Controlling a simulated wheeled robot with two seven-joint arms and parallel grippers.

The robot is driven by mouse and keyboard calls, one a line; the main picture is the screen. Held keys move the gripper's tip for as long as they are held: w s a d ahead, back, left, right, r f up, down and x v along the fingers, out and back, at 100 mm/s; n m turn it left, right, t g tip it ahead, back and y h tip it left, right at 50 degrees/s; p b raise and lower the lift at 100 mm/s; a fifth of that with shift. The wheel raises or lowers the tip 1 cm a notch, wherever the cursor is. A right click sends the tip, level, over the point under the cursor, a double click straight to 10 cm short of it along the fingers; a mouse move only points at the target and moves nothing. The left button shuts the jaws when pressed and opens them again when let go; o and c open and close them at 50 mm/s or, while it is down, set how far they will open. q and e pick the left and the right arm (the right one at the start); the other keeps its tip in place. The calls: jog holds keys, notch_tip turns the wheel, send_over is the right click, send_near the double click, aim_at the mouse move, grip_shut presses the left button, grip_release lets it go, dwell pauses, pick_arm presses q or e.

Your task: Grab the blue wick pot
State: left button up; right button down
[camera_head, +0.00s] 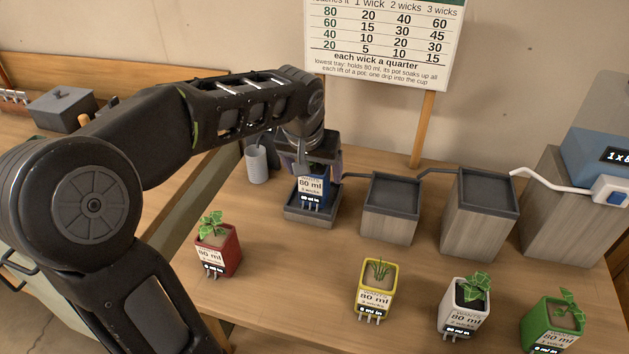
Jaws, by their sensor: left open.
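The blue wick pot (312,193) stands on the lowest dark tray (311,217) at the back left of the table. It bears a white label reading 80 ml. My left gripper (313,168) comes down over the pot from above, with its jaws open around or beside the pot's top. The gripper and wrist hide the pot's upper part, so I cannot tell whether the fingers touch it. My right gripper is not in view.
Red (217,251), yellow (375,287), white (464,304) and green (552,324) pots stand along the front. Two raised trays (390,207) (479,211) stand right of the lowest tray. A grey cup (257,165) stands behind left. A sign (385,40) stands behind.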

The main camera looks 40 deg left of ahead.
pick_arm(q)
jog(key=x, duration=0.3)
jog(key=shift+w+f, duration=0.2)
jog(key=shift+f, duration=0.1)
jog(key=shift+c, duration=0.3)
jog(key=shift+r, duration=0.1)
grip_shut()
dwell(0.5)
jog(key=shift+r, duration=0.1)
notch_tip(320, 180, up, 10)
jog(key=shift+f, duration=0.1)
dwell(0.4)
dwell(0.5)
